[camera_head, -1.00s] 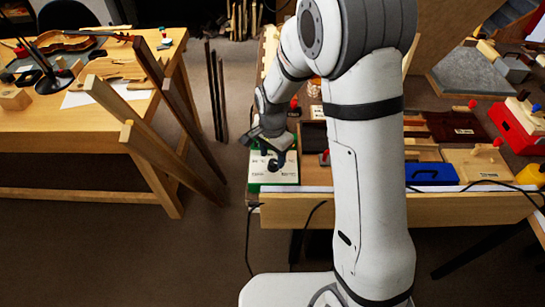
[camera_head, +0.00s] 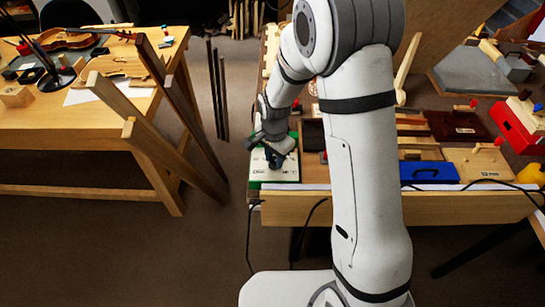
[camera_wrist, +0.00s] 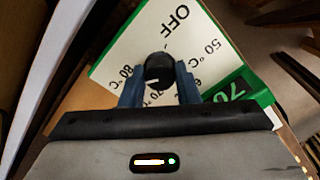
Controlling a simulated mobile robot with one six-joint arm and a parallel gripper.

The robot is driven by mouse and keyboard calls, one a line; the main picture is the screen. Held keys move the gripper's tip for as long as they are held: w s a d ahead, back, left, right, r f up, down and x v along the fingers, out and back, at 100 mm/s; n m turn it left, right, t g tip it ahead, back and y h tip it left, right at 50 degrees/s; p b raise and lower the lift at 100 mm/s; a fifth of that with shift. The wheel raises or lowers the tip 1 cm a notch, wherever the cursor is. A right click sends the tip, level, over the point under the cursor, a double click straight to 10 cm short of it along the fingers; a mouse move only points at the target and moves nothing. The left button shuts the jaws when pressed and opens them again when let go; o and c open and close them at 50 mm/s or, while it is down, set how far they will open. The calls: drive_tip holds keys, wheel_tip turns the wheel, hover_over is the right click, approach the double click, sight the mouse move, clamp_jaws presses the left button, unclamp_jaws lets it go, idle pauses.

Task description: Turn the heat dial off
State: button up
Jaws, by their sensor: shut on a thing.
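The heat dial (camera_wrist: 159,68) is a round black knob on a white panel (camera_wrist: 128,45) with green edges. The panel is printed with OFF, 50 °C and higher temperatures up to 80 °C; OFF lies beyond the knob in the wrist view. My gripper (camera_wrist: 159,80) has its two blue-grey fingers shut on the dial, one on each side. In the head view, my gripper (camera_head: 275,160) is down at the white panel (camera_head: 285,173) and hides the dial. I cannot tell which mark the dial points to.
The panel is at the left front corner of the bench (camera_head: 350,209). A blue box (camera_head: 428,174) and wooden trays lie to its right. A second table (camera_head: 80,125) with a violin stands to the left across a gap of floor. Cables hang off the bench front.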

drive_tip(key=shift+a, duration=0.3)
drive_tip(key=shift+c, duration=0.3)
drive_tip(key=shift+d, duration=0.2)
